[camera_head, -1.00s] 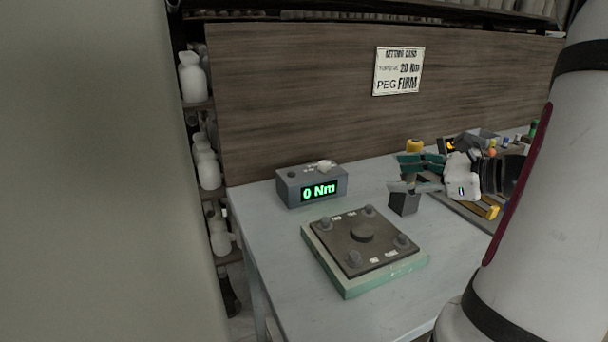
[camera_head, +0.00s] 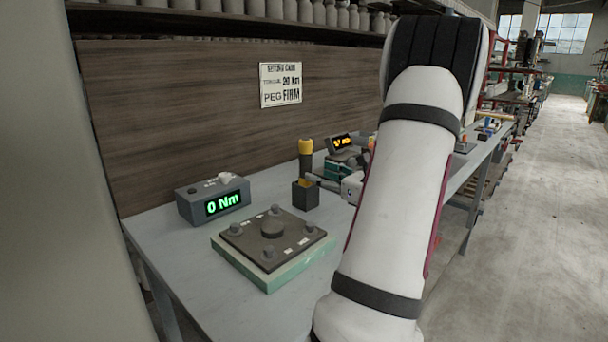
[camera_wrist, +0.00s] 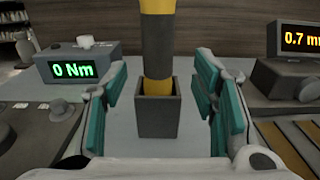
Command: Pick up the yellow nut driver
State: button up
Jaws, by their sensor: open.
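The yellow nut driver (camera_head: 305,148) stands upright in a small dark square holder (camera_head: 305,197) on the bench. In the wrist view the driver (camera_wrist: 157,40) shows yellow and dark bands, with its lower end inside the holder (camera_wrist: 158,118). My gripper (camera_wrist: 160,98) is open, with teal finger pads to the left and right of the holder and driver in that view. In the head view my gripper (camera_head: 338,178) is partly hidden by my arm, just right of the holder.
A torque display reading 0 Nm (camera_head: 213,199) stands left of the holder. A dark plate with several knobs (camera_head: 305,240) lies on a green base in front. A second orange-lit display (camera_head: 342,142) is behind right. The bench (camera_head: 170,262) is clear at front left.

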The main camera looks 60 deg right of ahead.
aim_at(311, 169)
jog(key=shift+b+x, duration=0.6)
jog(key=shift+x, duration=2.4)
jog(key=shift+a+r, duration=0.15)
grip_shut()
